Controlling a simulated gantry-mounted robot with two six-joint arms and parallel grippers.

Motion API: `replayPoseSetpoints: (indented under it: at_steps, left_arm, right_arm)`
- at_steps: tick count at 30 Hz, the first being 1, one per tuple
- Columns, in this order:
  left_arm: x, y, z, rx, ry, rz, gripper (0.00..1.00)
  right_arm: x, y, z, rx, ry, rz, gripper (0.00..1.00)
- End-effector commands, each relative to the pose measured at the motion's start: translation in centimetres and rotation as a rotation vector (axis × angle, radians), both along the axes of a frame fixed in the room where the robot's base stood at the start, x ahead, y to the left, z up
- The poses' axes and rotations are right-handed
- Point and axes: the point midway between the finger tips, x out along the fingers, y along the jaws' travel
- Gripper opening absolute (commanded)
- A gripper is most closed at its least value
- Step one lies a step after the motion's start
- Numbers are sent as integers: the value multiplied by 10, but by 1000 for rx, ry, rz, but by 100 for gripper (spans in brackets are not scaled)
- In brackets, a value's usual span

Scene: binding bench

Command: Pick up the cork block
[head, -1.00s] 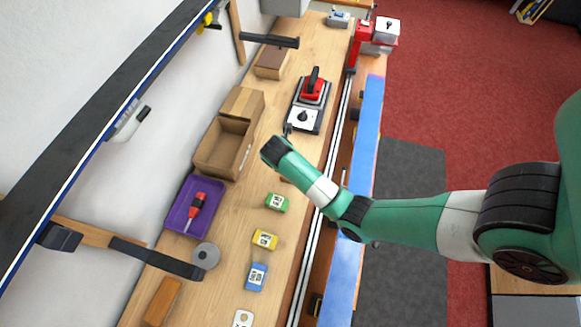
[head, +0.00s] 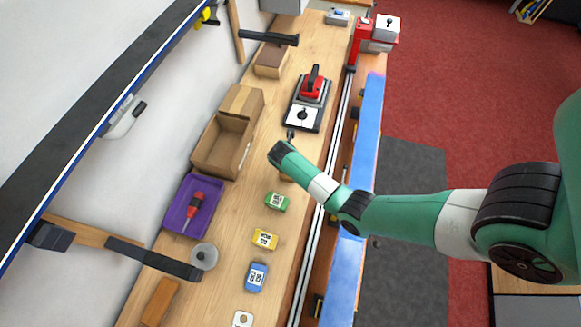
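My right arm comes in from the right, and its wrist end (head: 281,153) hangs over the middle of the bench. The fingers are mostly hidden by the wrist, so I cannot tell if they are open or shut. A small brown piece (head: 285,179) shows just under the wrist, mostly covered; it may be the cork block, but I cannot be sure. An orange-brown block (head: 160,302) lies at the near left of the bench, well away from the gripper. My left gripper is not in view.
Green (head: 276,202), yellow (head: 264,239) and blue (head: 256,277) labelled blocks lie in a row. A grey roll (head: 204,256) lies nearer.

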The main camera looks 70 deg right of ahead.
Motion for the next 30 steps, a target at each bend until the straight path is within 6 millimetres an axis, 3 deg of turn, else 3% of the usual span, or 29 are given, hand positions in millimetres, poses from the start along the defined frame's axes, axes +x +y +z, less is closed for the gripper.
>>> replayPoseSetpoints:
  at_steps: [10, 24, 25, 26, 30]
  left_arm:
    - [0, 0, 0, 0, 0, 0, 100]
    - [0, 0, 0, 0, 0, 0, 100]
    - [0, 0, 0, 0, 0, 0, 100]
    - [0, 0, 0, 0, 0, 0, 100]
    - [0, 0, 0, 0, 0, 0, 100]
  right_arm:
    - [0, 0, -3, 0, 0, 0, 98]
    - [0, 0, -3, 0, 0, 0, 15]
    - [0, 0, -3, 0, 0, 0, 15]
    - [0, 0, -3, 0, 0, 0, 6]
    - [0, 0, -3, 0, 0, 0, 6]
